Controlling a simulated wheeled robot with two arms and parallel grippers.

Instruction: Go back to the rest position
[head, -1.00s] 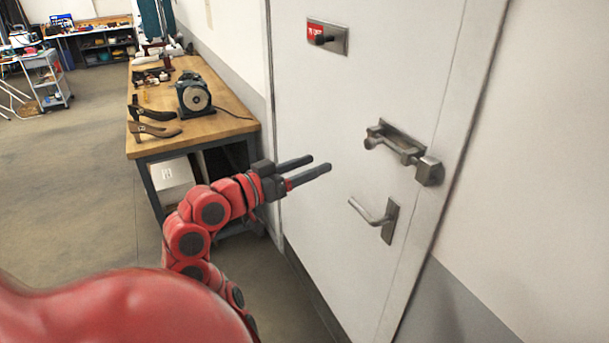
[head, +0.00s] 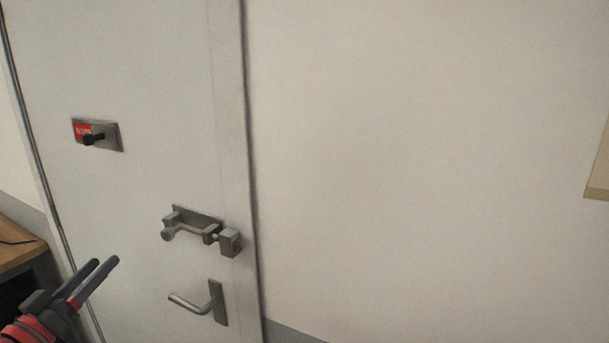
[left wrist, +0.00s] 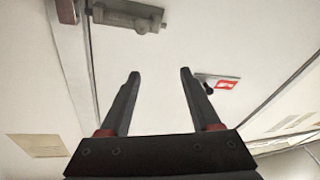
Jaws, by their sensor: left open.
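My left gripper (head: 106,263) is at the lower left of the head view, in front of the white door (head: 150,80). Its two dark fingers are apart and hold nothing. In the left wrist view the open fingers (left wrist: 158,75) point toward the door, with empty space between them. My right gripper is in neither view.
The door carries a red-marked plate with a black knob (head: 97,136), a metal bolt latch (head: 195,228) and a lever handle (head: 195,303). A bare wall (head: 420,170) fills the right. A wooden workbench (head: 15,245) edge shows at the far left.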

